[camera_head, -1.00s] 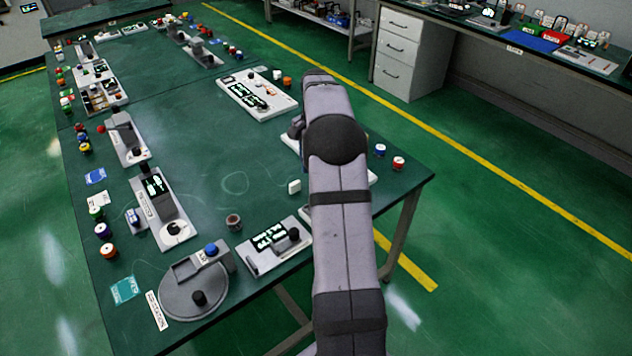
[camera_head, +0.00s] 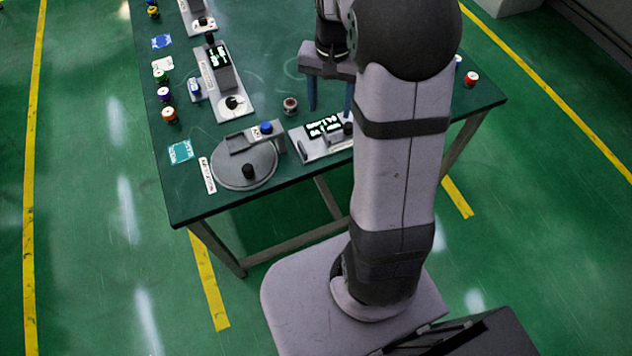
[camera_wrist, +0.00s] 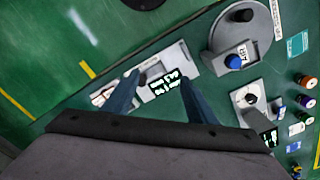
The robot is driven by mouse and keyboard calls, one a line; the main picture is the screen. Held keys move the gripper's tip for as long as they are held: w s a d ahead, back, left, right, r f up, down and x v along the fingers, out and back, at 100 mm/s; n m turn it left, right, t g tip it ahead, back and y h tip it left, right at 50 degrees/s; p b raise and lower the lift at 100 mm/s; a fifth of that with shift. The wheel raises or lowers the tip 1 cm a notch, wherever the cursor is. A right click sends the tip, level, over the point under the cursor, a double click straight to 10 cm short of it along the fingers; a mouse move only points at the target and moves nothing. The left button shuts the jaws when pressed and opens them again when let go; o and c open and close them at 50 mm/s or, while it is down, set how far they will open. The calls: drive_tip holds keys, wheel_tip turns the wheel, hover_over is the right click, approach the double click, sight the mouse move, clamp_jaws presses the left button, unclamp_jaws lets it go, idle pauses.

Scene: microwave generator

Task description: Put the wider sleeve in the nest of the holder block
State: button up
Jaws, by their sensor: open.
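A small dark reddish cylinder with a pale rim (camera_head: 290,104) stands upright on the green table. It may be a sleeve, but I cannot tell whether it is the wider one. No second sleeve can be made out. I cannot single out the holder block with its nest for sure. My gripper (camera_head: 331,106) is open, with its two blue-grey fingers pointing down, to the right of the cylinder. The cylinder cannot be made out there.
A light panel with a dark display (camera_head: 323,127) lies near the table's front edge. Left of it is a round grey turntable (camera_head: 228,166) with a blue-knobbed block. A long grey device (camera_head: 224,74) and several spools stand farther left. My arm hides the table's right part.

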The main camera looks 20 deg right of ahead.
drive_tip(key=s+a+f+n, duration=0.2)
drive_tip(key=s+a+n, duration=0.2)
drive_tip(key=s, duration=0.4)
drive_tip(key=s+a+f+n, duration=0.2)
drive_tip(key=s+a+n, duration=0.1)
drive_tip(key=s+a, duration=0.3)
drive_tip(key=shift+s+a+n, duration=0.35)
drive_tip(key=shift+s+n, duration=0.05)
drive_tip(key=shift+s, duration=0.65)
wheel_tip(320, 180, down, 15)
drive_tip(key=b, duration=1.5)
drive_tip(key=shift+f, duration=0.2)
